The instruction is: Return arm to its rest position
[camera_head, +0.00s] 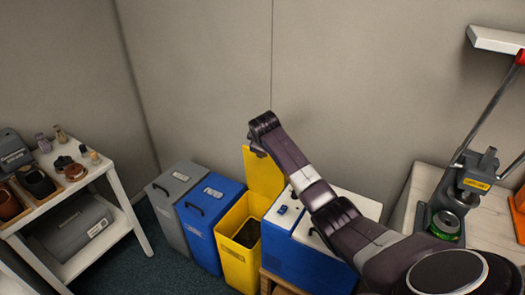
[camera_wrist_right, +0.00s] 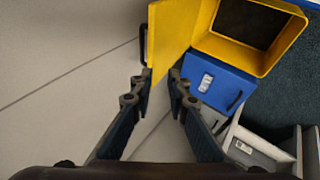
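My right arm (camera_head: 315,190) reaches from the lower right of the head view towards the yellow bin (camera_head: 233,265). Its far end (camera_head: 264,124) is at the upper edge of the bin's raised yellow lid (camera_head: 262,172). In the right wrist view, my right gripper (camera_wrist_right: 160,76) has its two fingers apart, with nothing clearly held between them. The yellow lid (camera_wrist_right: 172,38) shows beyond the fingertips; I cannot tell whether they touch it. The fingers are not clear in the head view. My left gripper is not in view.
Grey (camera_head: 172,218) and blue (camera_head: 208,236) lidded bins stand left of the yellow one. A blue box with a white top (camera_head: 292,250) stands under my arm. At right, a lever press (camera_head: 462,190) holds a green can (camera_head: 445,226). A white shelf table (camera_head: 125,222) stands left.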

